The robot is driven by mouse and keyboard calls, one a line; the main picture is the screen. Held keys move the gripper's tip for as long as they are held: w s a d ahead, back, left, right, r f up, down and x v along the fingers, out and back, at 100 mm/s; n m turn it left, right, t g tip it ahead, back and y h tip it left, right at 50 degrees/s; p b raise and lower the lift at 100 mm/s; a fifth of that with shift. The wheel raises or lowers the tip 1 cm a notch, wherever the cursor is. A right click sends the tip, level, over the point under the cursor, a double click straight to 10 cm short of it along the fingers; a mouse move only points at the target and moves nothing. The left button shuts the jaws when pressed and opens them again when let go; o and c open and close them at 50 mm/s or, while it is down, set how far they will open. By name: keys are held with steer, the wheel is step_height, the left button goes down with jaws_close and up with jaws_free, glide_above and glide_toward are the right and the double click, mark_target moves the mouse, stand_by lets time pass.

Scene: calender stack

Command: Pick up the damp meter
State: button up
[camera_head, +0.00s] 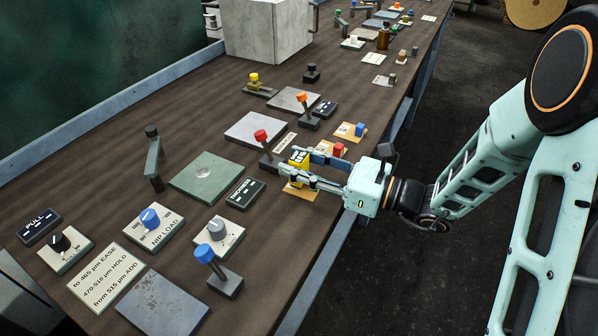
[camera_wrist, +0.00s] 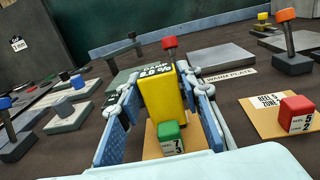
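In the head view the yellow damp meter (camera_head: 298,159) shows at the tips of my gripper (camera_head: 305,168), partly hidden by the fingers. In the wrist view my gripper (camera_wrist: 160,95) has one blue-padded finger on each side of the meter. The fingers look spread, and I cannot tell whether either touches it. A green reel block (camera_wrist: 171,137) stands between the fingers, nearer the palm, in front of the meter's lower part.
A red reel block (camera_wrist: 297,113) on a tan card stands to the right. A red-knobbed lever (camera_wrist: 169,47) rises behind the meter. Grey plates, knobs and levers crowd the brown bench (camera_head: 190,240). The bench's front edge lies under my wrist.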

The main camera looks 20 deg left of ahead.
steer(key=c, duration=0.8)
jaws_close()
steer(key=shift+r, duration=0.15)
